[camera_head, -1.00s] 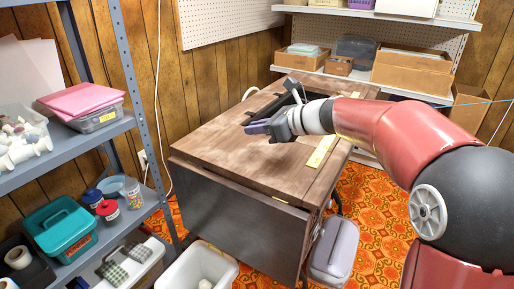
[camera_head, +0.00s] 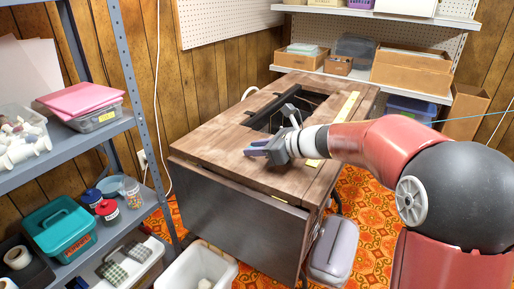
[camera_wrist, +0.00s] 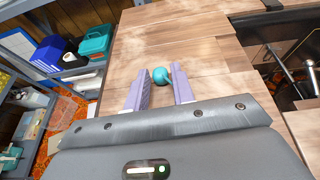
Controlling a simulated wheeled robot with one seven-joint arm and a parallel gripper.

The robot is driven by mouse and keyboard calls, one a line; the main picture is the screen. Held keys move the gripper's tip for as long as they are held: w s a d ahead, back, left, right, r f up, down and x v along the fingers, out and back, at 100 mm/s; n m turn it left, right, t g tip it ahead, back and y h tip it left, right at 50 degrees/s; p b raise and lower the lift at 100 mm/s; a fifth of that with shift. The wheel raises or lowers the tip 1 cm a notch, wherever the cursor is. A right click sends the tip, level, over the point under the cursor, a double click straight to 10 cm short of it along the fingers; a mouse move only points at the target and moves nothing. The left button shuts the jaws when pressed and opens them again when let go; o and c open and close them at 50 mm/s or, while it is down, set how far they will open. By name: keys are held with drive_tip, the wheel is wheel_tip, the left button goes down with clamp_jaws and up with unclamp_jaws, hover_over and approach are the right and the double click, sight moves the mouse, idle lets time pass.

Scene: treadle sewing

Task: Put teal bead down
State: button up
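The teal bead (camera_wrist: 161,76) is small and round and shows in the wrist view between the tips of my gripper's two purple fingers. In the head view my gripper (camera_head: 258,149) is low over the brown wooden sewing table top (camera_head: 215,135), left of the dark opening. The bead cannot be made out in that view. Whether the bead touches the wood is unclear.
A dark opening (camera_head: 298,107) with metal parts lies beyond my gripper. A yellow ruler (camera_head: 347,106) lies along the table's right side. Bare wood is free to the left. A grey shelf stands at left, a white bin (camera_head: 197,270) in front.

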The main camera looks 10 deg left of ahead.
drive_tip(key=shift+o, duration=0.9)
